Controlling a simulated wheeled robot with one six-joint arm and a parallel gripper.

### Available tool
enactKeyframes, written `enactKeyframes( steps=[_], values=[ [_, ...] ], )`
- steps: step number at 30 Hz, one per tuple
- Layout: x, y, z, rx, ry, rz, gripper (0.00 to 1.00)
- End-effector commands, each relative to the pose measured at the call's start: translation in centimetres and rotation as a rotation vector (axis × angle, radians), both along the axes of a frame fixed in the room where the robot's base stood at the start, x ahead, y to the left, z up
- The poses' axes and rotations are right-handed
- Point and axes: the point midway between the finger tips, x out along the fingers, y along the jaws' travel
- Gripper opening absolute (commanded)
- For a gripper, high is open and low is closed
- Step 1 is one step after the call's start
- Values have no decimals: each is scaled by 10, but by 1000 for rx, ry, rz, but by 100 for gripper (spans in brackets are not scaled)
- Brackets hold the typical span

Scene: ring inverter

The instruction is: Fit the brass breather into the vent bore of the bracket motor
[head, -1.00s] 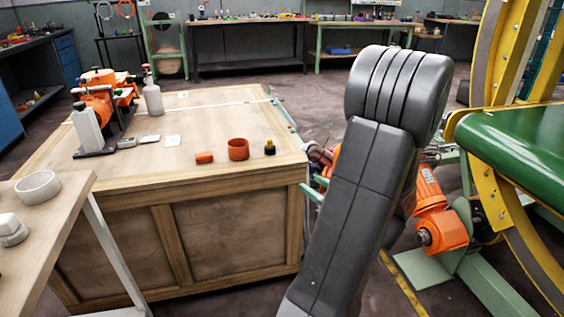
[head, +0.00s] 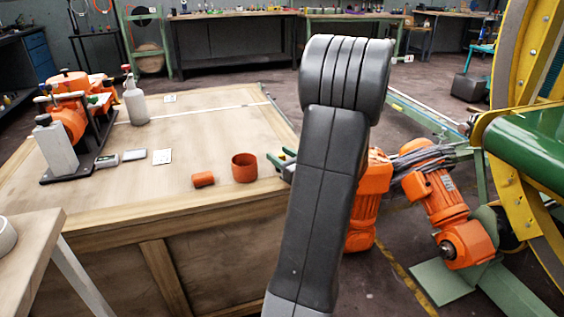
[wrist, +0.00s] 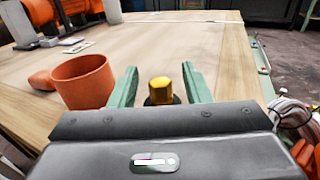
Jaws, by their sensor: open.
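The brass breather (wrist: 160,90) stands on the wooden crate top, with a brass hex head above a dark lower part. In the wrist view it is between the two green fingers of my gripper (wrist: 159,72), which are open with a gap on each side of it. In the head view my gripper (head: 284,162) is at the crate's right edge, and the breather is hidden. Orange motors stand right of the crate: one (head: 370,190) partly behind my arm, another (head: 468,244) on a green stand. I cannot tell which is the bracket motor, and no vent bore is visible.
An orange cup (head: 244,168) stands left of my gripper, close to the left finger, with a small orange cylinder (head: 203,179) beside it. A bottle (head: 134,100) and an orange machine (head: 72,115) are farther left. A yellow frame (head: 535,60) stands at right.

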Motion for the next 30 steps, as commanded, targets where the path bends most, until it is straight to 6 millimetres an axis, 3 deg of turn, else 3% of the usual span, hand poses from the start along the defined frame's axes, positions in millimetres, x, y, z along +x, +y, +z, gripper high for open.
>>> enactKeyframes(
  steps=[5, 9, 12, 23, 30],
  values=[
    [0, 0, 0, 0, 0, -1, 42],
    [0, 0, 0, 0, 0, 0, 14],
    [0, 0, 0, 0, 0, 0, 0],
    [0, -1, 5, -1, -1, 0, 0],
    [0, 0, 49, -2, -4, 0, 0]
  ],
)
